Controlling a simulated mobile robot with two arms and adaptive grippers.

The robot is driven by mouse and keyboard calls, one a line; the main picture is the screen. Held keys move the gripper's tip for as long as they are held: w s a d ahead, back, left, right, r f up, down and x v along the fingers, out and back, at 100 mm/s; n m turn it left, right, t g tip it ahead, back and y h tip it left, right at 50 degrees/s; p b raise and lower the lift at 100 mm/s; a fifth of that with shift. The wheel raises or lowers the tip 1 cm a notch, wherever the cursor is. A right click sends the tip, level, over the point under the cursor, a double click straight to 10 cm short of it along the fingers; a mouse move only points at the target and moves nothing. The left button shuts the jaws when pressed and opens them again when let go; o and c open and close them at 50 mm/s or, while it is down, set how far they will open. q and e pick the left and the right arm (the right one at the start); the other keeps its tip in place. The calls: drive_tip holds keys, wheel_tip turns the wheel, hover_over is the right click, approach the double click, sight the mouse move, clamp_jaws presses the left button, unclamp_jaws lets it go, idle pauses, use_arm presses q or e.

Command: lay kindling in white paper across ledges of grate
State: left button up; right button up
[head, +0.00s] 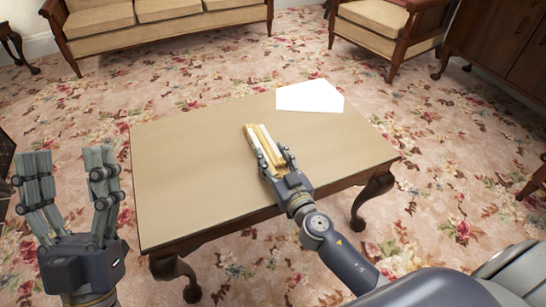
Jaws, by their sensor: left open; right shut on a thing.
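A small bundle of pale wooden kindling (262,136) lies at or just above the tabletop near the table's middle. My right gripper (274,157) is shut on its near end. A flat white sheet of paper (310,97) lies at the table's far right corner, apart from the kindling. I cannot tell whether any paper wraps the bundle. My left gripper (66,158) is open and empty, raised left of the table, fingers pointing up in the picture. The grate and its ledges cannot be made out here.
The wooden table (190,175) has a clear top on its left side. A dark object (5,165) is cut off at the left edge. A sofa (160,12), an armchair (385,25) and a dark cabinet (500,40) stand beyond, on floral carpet.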

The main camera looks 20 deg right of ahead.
drive_tip(key=o, duration=1.2)
